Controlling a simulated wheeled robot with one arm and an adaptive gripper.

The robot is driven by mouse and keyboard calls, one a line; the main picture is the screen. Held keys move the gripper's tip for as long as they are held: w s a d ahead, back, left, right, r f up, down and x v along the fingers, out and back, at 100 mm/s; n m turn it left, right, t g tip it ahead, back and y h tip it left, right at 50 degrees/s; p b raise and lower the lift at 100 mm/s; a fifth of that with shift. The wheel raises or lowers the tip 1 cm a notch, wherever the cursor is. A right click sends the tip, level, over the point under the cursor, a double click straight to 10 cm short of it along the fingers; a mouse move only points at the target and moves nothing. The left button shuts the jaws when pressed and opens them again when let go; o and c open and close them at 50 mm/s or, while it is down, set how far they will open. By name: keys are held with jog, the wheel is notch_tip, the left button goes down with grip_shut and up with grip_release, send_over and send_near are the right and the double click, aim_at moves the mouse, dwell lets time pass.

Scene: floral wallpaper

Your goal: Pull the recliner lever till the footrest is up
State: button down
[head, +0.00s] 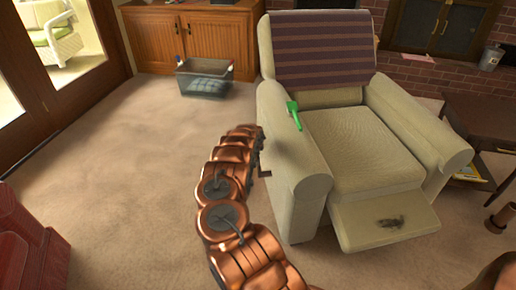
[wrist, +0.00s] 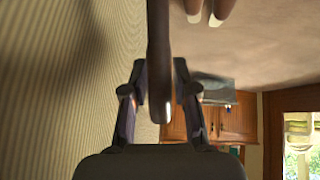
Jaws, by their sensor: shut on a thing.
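The cream recliner (head: 352,140) stands right of centre in the head view, facing the front. Its footrest (head: 360,222) juts forward below the seat, low and slanting, with a dark smudge on it. The lever, a small brown piece (head: 265,173), shows at the chair's left side beside my copper arm. My gripper (wrist: 160,75) is shut on the lever, a long brown bar (wrist: 158,45) with a pale tip that runs between its fingers in the wrist view. The chair's ribbed side fills the left of that view. My gripper is hard to make out in the head view.
A green object (head: 294,115) lies on the chair's left armrest. A grey bin (head: 205,78) stands before a wooden cabinet (head: 160,42). A dark side table (head: 485,120) is at right. Brown white-tipped shapes (wrist: 205,10) hang beside the lever.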

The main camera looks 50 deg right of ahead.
jog(key=shift+w+a+f, duration=0.1)
jog(key=shift+w+a, duration=0.05)
jog(key=shift+w, duration=0.1)
jog(key=c, duration=0.9)
grip_release()
jog(key=shift+s, duration=0.1)
jog(key=shift+s+a+r, duration=0.15)
jog(key=shift+r, duration=0.55)
jog(key=shift+v, duration=3)
jog(key=shift+a+f, duration=0.1)
jog(key=shift+a, duration=0.1)
